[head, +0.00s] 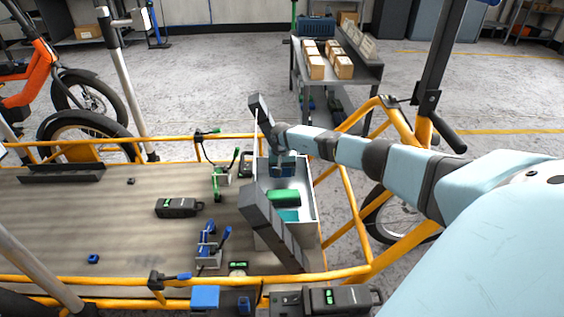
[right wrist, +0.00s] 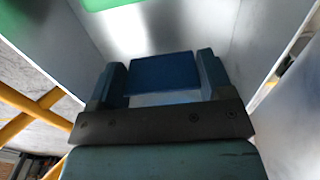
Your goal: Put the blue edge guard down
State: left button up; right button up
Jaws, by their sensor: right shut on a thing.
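The blue edge guard (right wrist: 162,74) shows in the right wrist view as a dark blue block between the two fingers of my right gripper (right wrist: 161,84). The gripper is shut on it. In the head view my right gripper (head: 284,172) points down into the back part of an open pale grey bin (head: 308,205) on the bike's cargo bed. The bin's walls surround the held guard in the wrist view. I cannot tell whether the guard touches the bin's floor. My left gripper is not in view.
A green block (head: 284,197) and a teal piece (head: 288,215) lie in the bin. Clamps and a black device (head: 178,207) sit on the bed (head: 90,215). Yellow rails (head: 345,195) border it.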

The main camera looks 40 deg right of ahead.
jog(key=shift+f, duration=0.3)
notch_tip(320, 180, down, 2)
jog(key=shift+f+b, duration=0.25)
jog(key=shift+b, duration=0.6)
jog(key=shift+f, duration=0.7)
jog(key=shift+r, duration=0.15)
jog(key=o, duration=0.5)
jog(key=shift+c, duration=0.2)
jog(key=o, duration=0.4)
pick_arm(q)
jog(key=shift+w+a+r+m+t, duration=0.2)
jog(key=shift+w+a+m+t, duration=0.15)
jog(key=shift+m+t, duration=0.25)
pick_arm(e)
jog(key=shift+o, duration=0.2)
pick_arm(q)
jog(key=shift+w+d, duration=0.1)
